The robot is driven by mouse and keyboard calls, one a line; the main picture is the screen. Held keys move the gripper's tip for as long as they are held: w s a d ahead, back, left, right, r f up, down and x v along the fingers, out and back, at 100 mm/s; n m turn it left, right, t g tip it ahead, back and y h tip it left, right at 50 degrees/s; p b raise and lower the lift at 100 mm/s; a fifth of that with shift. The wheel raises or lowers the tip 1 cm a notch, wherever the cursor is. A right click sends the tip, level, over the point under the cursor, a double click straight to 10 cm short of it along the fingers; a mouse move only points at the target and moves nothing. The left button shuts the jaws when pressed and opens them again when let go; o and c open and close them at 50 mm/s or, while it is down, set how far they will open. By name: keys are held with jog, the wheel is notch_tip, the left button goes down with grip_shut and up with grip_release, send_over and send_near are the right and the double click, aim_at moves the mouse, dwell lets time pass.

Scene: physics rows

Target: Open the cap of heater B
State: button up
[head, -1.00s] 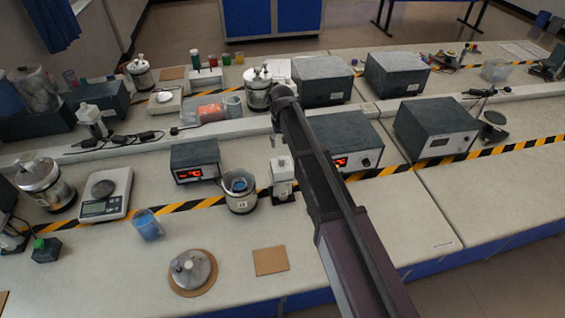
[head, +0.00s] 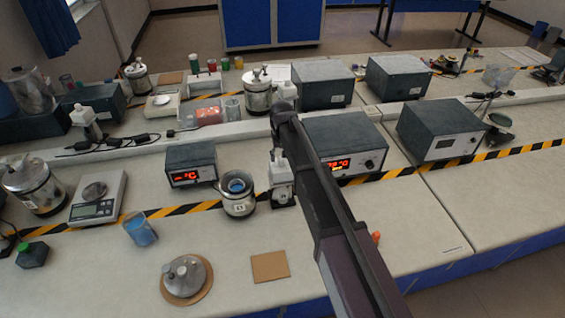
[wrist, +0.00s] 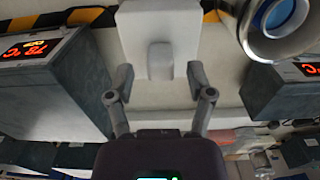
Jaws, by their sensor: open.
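A small metal heater (head: 239,208) with a front label that may read B stands mid-bench. Its top is open and a blue-filled vessel shows inside. It shows at the upper right of the wrist view (wrist: 251,42). A round metal cap (head: 186,274) with a knob lies apart from it on a round cork mat (head: 169,295), nearer the front. My gripper (wrist: 160,75) is open and empty, pointing down at a white upright device (wrist: 160,25) just right of the heater. The device also shows in the head view (head: 282,190). Whether the fingers touch it I cannot tell.
A lit display box (head: 191,167) stands behind the heater, and a larger one (head: 345,140) stands to the right. Other lidded metal vessels (head: 36,188) (head: 258,92) stand around. A blue beaker (head: 140,231) and a bare square cork mat (head: 269,267) are in front.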

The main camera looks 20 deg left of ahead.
jog(key=shift+f, duration=0.45)
grip_shut()
